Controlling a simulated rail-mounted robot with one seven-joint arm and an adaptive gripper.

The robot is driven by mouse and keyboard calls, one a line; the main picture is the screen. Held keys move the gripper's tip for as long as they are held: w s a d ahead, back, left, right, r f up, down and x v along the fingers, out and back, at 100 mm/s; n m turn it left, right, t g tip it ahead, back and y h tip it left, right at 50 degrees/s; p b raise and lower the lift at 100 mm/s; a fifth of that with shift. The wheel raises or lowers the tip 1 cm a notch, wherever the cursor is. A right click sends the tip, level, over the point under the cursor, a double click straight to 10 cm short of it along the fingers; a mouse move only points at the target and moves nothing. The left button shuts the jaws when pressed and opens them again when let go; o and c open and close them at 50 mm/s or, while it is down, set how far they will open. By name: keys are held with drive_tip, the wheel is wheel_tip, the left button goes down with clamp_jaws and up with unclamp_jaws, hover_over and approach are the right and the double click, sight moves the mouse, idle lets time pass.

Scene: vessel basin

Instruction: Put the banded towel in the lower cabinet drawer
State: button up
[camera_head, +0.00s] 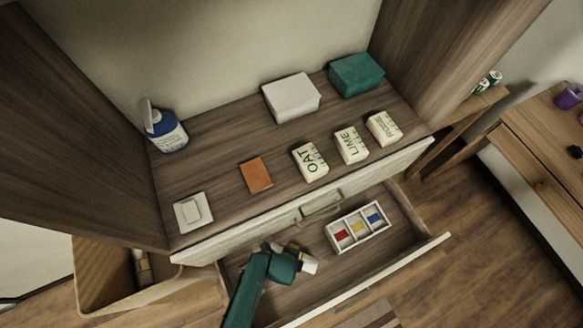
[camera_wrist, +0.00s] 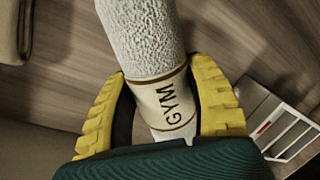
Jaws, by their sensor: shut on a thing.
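My gripper (camera_wrist: 160,88) is shut on the banded towel (camera_wrist: 140,42), a rolled pale grey towel with a cream band marked GYM. Its yellow fingers press both sides of the roll at the band. In the head view my gripper (camera_head: 290,257) is over the left part of the open lower drawer (camera_head: 400,258). A pale end of the towel (camera_head: 310,265) shows beside it; the rest is mostly hidden. I cannot tell whether the towel touches the drawer floor.
A white tray (camera_head: 338,246) with red, yellow and blue parts lies in the drawer, right of my gripper. The upper drawer's handle (camera_head: 320,206) juts out behind. Boxes, soap packs and a blue bottle (camera_head: 165,132) stand on the cabinet top. A basket (camera_head: 105,290) is at left.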

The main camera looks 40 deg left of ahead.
drive_tip(key=b+x, duration=0.2)
drive_tip(key=s+b+x, duration=0.1)
drive_tip(key=b+x, duration=0.1)
drive_tip(key=shift+d+f, duration=0.2)
drive_tip(key=shift+f, duration=0.15)
drive_tip(key=shift+r, duration=0.2)
drive_tip(key=shift+f, duration=0.15)
drive_tip(key=o, duration=1.1)
drive_tip(key=p+v, duration=0.5)
drive_tip(key=v, duration=0.7)
drive_tip(key=shift+w+r, duration=0.1)
drive_tip(key=shift+r, duration=0.1)
